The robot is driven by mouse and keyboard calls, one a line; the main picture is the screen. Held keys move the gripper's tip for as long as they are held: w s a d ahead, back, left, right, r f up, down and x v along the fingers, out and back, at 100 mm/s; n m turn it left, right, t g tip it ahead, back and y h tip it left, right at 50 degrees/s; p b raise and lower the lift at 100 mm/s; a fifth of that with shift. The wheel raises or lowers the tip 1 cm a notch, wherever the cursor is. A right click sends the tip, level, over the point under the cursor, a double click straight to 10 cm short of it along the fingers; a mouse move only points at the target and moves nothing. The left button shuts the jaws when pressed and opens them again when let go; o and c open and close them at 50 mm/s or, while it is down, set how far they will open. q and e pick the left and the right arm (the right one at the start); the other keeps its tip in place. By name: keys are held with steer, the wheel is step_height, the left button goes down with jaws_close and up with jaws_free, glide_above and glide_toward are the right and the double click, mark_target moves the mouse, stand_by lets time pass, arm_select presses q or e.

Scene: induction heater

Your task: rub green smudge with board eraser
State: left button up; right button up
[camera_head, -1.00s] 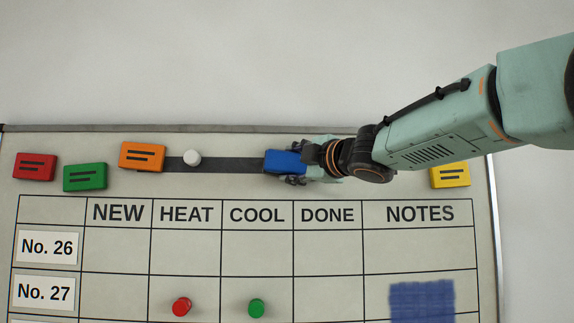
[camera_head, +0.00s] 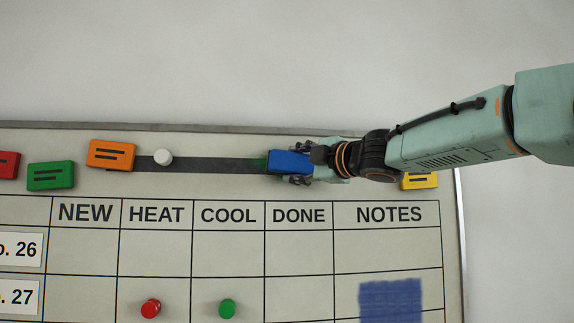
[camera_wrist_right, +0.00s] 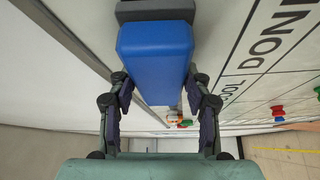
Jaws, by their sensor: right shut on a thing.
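The board eraser (camera_head: 291,162) is a blue block; its dark grey far edge shows in the right wrist view (camera_wrist_right: 155,10). My right gripper (camera_head: 308,168) is shut on it, fingers on both sides, at the right end of a dark strip on the board's upper part. A small green patch (camera_head: 264,160), perhaps part of the green smudge, shows at the eraser's left end. The rest of that spot is hidden by the eraser and gripper. I cannot tell whether the eraser touches the board. My left gripper is not in view.
The whiteboard (camera_head: 385,245) carries a printed table. Orange (camera_head: 110,155), green (camera_head: 50,175), red (camera_head: 8,165) and yellow (camera_head: 420,181) blocks sit along its top. A white knob (camera_head: 163,157) is on the strip. Red (camera_head: 151,308) and green (camera_head: 227,308) magnets and a blue patch (camera_head: 391,302) lie lower.

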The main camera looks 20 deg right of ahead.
mark_target(286, 164)
steer(key=shift+d, duration=0.4)
steer(key=shift+w+d+f, duration=0.1)
steer(key=shift+w, duration=0.1)
steer(key=shift+a, duration=0.6)
steer(key=shift+w+a, duration=0.1)
steer(key=shift+a, duration=0.3)
steer(key=shift+w+a, duration=0.3)
steer(key=shift+a, duration=0.3)
steer(key=shift+a+b, duration=0.35)
